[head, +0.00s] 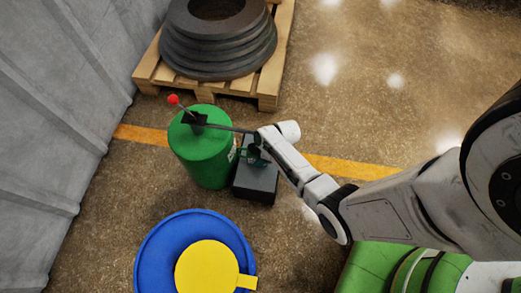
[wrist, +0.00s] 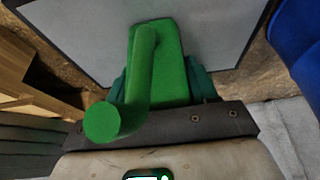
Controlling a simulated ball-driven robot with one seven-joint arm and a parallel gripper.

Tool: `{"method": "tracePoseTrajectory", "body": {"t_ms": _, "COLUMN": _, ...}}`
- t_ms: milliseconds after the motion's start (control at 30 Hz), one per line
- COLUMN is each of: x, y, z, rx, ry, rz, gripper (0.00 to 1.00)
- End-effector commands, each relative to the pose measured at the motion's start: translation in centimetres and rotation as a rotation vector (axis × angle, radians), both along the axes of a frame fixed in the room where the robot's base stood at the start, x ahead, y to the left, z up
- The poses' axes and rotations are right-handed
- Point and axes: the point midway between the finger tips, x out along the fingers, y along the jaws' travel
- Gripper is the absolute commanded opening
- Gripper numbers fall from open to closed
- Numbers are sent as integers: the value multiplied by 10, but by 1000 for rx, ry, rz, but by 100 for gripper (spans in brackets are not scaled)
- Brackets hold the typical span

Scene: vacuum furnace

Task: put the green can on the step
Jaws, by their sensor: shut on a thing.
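The green can (wrist: 178,65) is a small green body with a thick bent tube ending in a round face, seen in the wrist view. My gripper (wrist: 160,88) is shut on it, with teal fingers at both sides. In the head view my gripper (head: 254,155) is over the dark, box-shaped step (head: 256,184), and only a little green shows there. In the wrist view a pale flat surface with a dark edge, apparently the step's top (wrist: 85,35), lies beneath the can. I cannot tell whether the can touches it.
A large green drum (head: 203,160) stands left of the step, with a red-knobbed lever (head: 173,99) on top. A blue round thing with a yellow lid (head: 207,265) is in front. A pallet (head: 265,85) with dark rings (head: 218,40) stands behind. A grey wall (head: 60,110) bounds the left.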

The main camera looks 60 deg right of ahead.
Motion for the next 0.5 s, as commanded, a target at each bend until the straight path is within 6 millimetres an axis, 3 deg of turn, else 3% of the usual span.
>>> {"method": "tracePoseTrajectory", "body": {"t_ms": 267, "x": 0, "y": 0, "z": -3, "rx": -1, "ry": -1, "rz": 0, "gripper": 24}}
{"method": "tracePoseTrajectory", "body": {"t_ms": 300, "x": 0, "y": 0, "z": -1, "rx": 0, "ry": -1, "rz": 0, "gripper": 61}}
{"method": "tracePoseTrajectory", "body": {"t_ms": 500, "x": 0, "y": 0, "z": -1, "rx": 0, "ry": -1, "rz": 0, "gripper": 80}}
